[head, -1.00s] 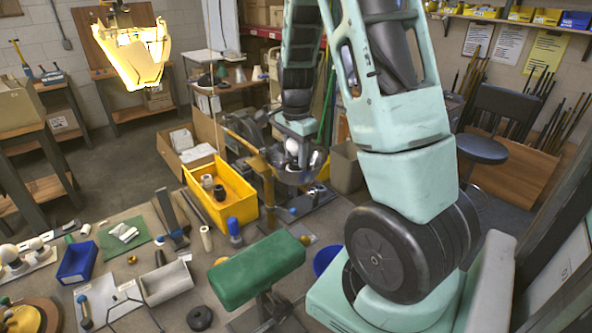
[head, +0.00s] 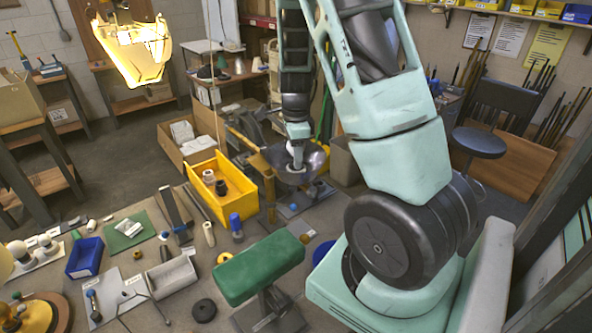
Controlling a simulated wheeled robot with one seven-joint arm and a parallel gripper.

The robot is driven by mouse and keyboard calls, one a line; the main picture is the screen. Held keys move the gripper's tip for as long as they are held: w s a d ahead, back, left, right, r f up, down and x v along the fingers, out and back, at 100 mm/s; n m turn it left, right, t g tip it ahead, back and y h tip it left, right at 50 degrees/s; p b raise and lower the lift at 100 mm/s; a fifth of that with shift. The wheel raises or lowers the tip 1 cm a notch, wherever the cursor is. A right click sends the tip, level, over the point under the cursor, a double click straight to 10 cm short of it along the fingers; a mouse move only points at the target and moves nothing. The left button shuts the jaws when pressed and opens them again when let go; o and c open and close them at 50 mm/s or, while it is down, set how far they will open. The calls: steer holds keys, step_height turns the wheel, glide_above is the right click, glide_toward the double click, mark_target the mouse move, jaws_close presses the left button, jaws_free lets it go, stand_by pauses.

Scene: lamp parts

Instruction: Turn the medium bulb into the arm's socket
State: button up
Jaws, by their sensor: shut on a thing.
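My gripper (head: 298,142) points down over a metal bowl-shaped shade (head: 318,158) on the brass-coloured lamp arm (head: 256,160). It is shut on a small white bulb (head: 297,156), whose lower end reaches into the bowl. The fingertips are small and partly merge with the bulb in this view. The arm's socket is hidden inside the shade, so I cannot tell whether the bulb touches it or how deep it sits. Several other white bulbs stand on a pale holder (head: 38,258) at the far left of the bench.
A yellow bin (head: 228,205) with small parts stands left of the lamp arm. A green padded stand (head: 258,268) is in front of it. A blue tray (head: 84,257), a grey tray (head: 171,277) and loose parts cover the left bench. A lit lamp (head: 140,48) hangs upper left.

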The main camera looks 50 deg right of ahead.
steer(key=shift+r+p, duration=0.1)
steer(key=shift+p, duration=0.2)
steer(key=shift+m, duration=0.5)
steer(key=shift+m+p, duration=1.75)
steer(key=shift+m, duration=1.25)
steer(key=shift+m, duration=0.8)
steer(key=m, duration=0.5)
steer(key=shift+d, duration=0.1)
steer(key=shift+m, duration=0.3)
